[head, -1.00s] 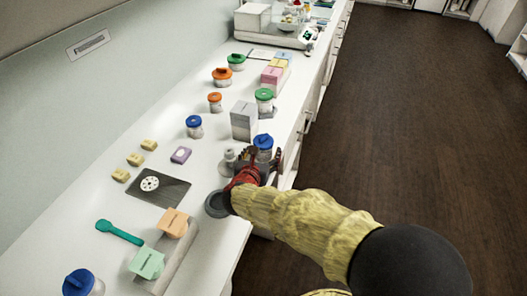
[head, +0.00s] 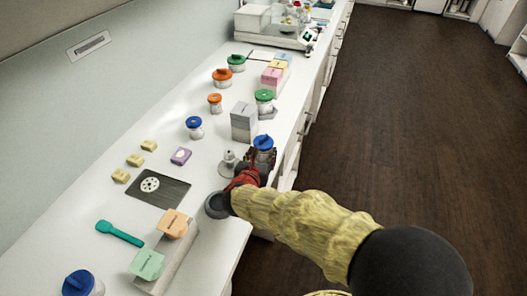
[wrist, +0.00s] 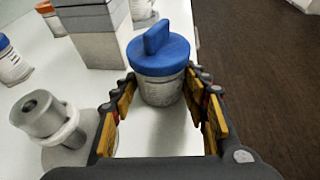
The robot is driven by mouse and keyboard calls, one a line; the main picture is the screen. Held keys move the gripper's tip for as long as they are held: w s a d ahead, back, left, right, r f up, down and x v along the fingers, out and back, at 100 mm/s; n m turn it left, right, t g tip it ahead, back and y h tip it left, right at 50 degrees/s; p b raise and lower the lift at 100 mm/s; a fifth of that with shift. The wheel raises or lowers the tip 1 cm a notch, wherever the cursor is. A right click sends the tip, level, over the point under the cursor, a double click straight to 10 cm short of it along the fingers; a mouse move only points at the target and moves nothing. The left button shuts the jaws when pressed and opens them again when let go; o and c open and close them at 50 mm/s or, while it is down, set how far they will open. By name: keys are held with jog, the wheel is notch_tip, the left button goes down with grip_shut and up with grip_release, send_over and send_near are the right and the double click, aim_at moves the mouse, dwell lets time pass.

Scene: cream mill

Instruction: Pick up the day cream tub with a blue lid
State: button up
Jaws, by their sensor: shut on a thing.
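A white tub with a blue lid (wrist: 160,55) stands upright between the fingers of my gripper (wrist: 163,100) in the wrist view. The lid has a raised blue grip on top, and no readable label shows. In the head view this tub (head: 263,142) is near the counter's right edge, with my gripper (head: 262,158) around its body. The fingers are shut on it from both sides. Its lower part is hidden in the head view. Two other blue-lidded tubs are a middle one (head: 194,127) and a front-left one (head: 78,284).
A grey box stack (head: 244,121) stands just behind the held tub. A metal weight-like piece (wrist: 50,118) is close at left. Orange-lidded (head: 215,103) and green-lidded (head: 264,99) tubs stand farther back. The floor (head: 420,120) to the right is clear.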

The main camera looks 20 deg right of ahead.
aim_at(262, 148)
jog(key=shift+c, duration=1.1)
jog(key=shift+r+p, duration=0.4)
jog(key=shift+r, duration=0.3)
notch_tip(262, 148, up, 2)
jog(key=shift+s+r+p, duration=0.1)
jog(key=shift+r+p, duration=0.15)
jog(key=shift+p, duration=0.4)
jog(key=s+r+p, duration=0.4)
jog(key=s+r, duration=0.5)
jog(key=s, duration=0.5)
jog(key=shift+d+p, duration=0.2)
jog(key=shift+p, duration=0.1)
jog(key=shift+w, duration=0.2)
